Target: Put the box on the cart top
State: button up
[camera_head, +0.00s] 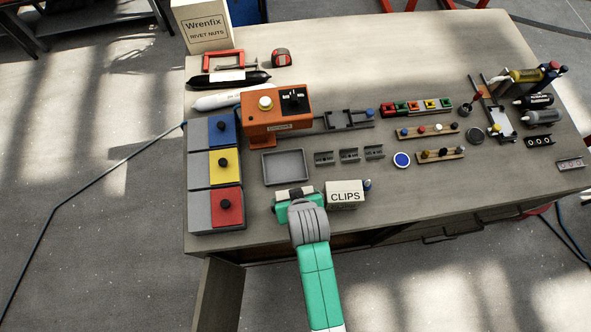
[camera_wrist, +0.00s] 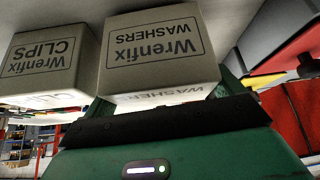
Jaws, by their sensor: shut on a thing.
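My gripper (camera_head: 296,196) is at the front edge of the workbench, shut on the Wrenfix washers box (camera_wrist: 155,50). In the head view the gripper hides most of this box; only a pale part shows. The wrist view shows it upside down, with its label readable, close in front of the gripper body. I cannot tell whether it touches the bench top. The clips box (camera_head: 345,193) stands just right of my gripper; it also shows in the wrist view (camera_wrist: 45,62), beside the washers box. I cannot make out a cart top in either view.
Left of my gripper are blue, yellow and red bins (camera_head: 224,203). Behind it are a grey tray (camera_head: 286,166) and an orange machine (camera_head: 272,120). A rivet nuts box (camera_head: 203,26) stands at the far left corner.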

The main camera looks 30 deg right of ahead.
jog(key=shift+f, duration=0.6)
jog(key=o, duration=0.9)
jog(key=shift+f, duration=0.1)
jog(key=shift+o, duration=0.2)
jog(key=p+v, duration=0.1)
jog(key=v, duration=1.1)
jog(key=shift+d, duration=0.1)
